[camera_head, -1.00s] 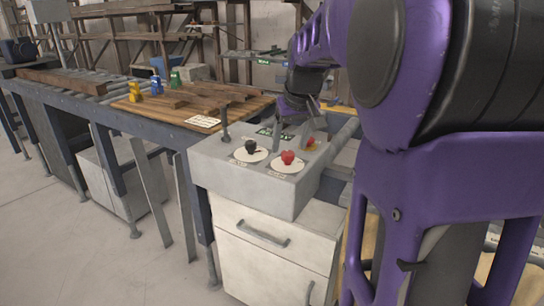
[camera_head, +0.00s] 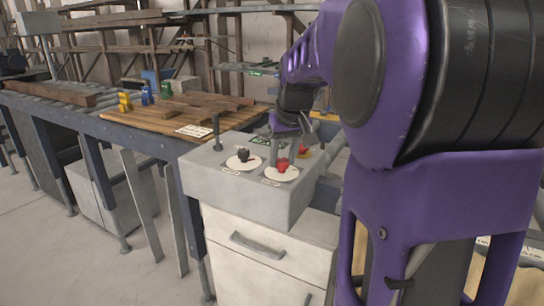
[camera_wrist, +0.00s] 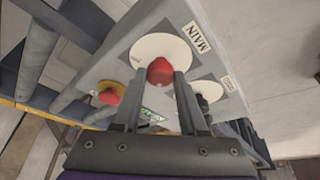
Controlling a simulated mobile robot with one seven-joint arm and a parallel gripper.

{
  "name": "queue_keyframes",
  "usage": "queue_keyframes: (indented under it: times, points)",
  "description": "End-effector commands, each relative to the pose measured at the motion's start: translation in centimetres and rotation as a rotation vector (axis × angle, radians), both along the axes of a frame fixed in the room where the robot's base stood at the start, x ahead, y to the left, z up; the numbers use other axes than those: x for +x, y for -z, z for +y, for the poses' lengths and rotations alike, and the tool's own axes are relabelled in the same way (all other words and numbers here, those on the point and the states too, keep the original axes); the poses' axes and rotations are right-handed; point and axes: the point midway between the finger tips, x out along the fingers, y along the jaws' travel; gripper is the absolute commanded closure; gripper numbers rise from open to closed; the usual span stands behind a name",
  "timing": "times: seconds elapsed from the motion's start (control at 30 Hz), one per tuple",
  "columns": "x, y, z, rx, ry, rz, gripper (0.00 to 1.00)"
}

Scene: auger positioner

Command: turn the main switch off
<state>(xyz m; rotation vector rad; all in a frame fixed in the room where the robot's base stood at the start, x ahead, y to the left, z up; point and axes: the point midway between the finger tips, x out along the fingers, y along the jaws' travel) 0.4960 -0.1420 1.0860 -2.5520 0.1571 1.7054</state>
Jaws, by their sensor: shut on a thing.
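The main switch is a red knob (camera_head: 283,166) on a white round plate on top of the grey control box (camera_head: 220,197). My gripper (camera_head: 281,154) reaches down from above. In the wrist view its two fingers (camera_wrist: 157,78) are on either side of the red knob and shut on it. The fingers partly hide the knob in the head view.
A black knob (camera_head: 243,155) on a white plate is left of the main switch. A red button on a yellow base (camera_wrist: 110,93) is close on the other side. A thin post (camera_head: 217,132) stands at the box's left. A wooden table (camera_head: 150,124) holds planks and small coloured figures.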

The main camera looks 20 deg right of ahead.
Motion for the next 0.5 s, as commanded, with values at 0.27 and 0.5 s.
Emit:
queue_keyframes:
  times: [0.27,0.5]
  points:
    - [0.01,-0.03,0.03,0.000,0.007,0.000,1.00]
    - [0.06,-0.14,0.11,-0.001,0.082,-0.002,1.00]
